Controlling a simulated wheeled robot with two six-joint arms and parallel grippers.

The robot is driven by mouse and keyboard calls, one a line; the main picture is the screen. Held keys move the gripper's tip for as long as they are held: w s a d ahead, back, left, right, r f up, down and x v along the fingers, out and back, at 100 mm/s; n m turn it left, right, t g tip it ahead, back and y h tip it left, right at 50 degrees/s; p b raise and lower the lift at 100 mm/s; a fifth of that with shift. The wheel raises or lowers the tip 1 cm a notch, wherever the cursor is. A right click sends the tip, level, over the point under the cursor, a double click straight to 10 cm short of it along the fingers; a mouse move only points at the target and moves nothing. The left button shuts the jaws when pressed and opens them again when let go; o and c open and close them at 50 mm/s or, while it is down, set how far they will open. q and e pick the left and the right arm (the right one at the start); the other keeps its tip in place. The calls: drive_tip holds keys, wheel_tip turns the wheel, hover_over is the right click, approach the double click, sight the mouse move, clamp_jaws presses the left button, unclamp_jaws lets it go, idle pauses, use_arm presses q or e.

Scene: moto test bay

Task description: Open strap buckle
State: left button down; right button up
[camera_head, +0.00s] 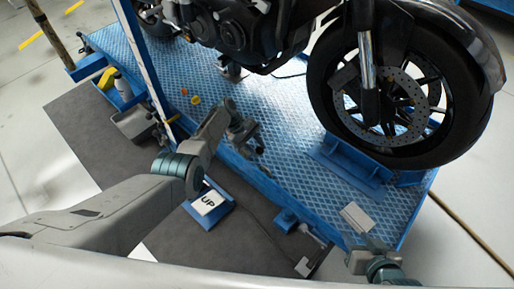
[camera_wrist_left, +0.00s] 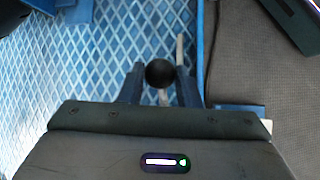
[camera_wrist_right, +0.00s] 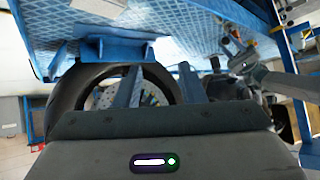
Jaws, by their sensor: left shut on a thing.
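My left gripper (camera_head: 256,143) is over the near edge of the blue platform. In the left wrist view its fingers (camera_wrist_left: 160,82) are shut around a round black knob (camera_wrist_left: 159,73). A pale rod shows just beside the knob. My right gripper shows only partly at the bottom right of the head view (camera_head: 358,256). In the right wrist view its fingers (camera_wrist_right: 162,84) stand apart with nothing between them. I cannot make out a strap buckle for certain in any view.
A motorcycle stands on the blue lift platform (camera_head: 300,150), its front wheel (camera_head: 325,75) in a blue chock (camera_head: 345,165). A pedal marked UP (camera_head: 208,203) lies on the grey mat (camera_head: 75,130). A grey tray (camera_head: 132,122) is at the platform's left edge. A blue post (camera_head: 135,40) rises there.

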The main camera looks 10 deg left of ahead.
drive_tip(key=shift+c, duration=1.2)
drive_tip(key=shift+w+a+f, duration=0.1)
drive_tip(key=shift+w+f, duration=0.15)
drive_tip(key=shift+f, duration=0.05)
drive_tip(key=c, duration=0.4)
drive_tip(key=w+a+f+m, duration=0.1)
drive_tip(key=w+f+m, duration=0.1)
drive_tip(key=w+a+f+m+y, duration=0.1)
drive_tip(key=w+f+m, duration=0.1)
drive_tip(key=w+f, duration=0.1)
drive_tip(key=w+a+f+m+y, duration=0.1)
drive_tip(key=w+a+f+m, duration=0.1)
drive_tip(key=shift+w+f+m, duration=0.2)
drive_tip(key=shift+f+m, duration=0.05)
drive_tip(key=shift+m, duration=0.05)
clamp_jaws()
drive_tip(key=w+a+f+m+y, duration=0.2)
drive_tip(key=w+a+f+m, duration=0.1)
drive_tip(key=w+a+m, duration=0.2)
drive_tip(key=w+a+f+m+y, duration=0.2)
drive_tip(key=w+a+m, duration=0.3)
drive_tip(key=w+a, duration=0.4)
drive_tip(key=w+a+f+m+y, duration=0.2)
drive_tip(key=w+a+f+m, duration=0.2)
drive_tip(key=w, duration=0.8)
drive_tip(key=shift+a+f+m+g, duration=0.15)
drive_tip(key=shift+a+m+g, duration=0.25)
drive_tip(key=shift+a+m, duration=0.85)
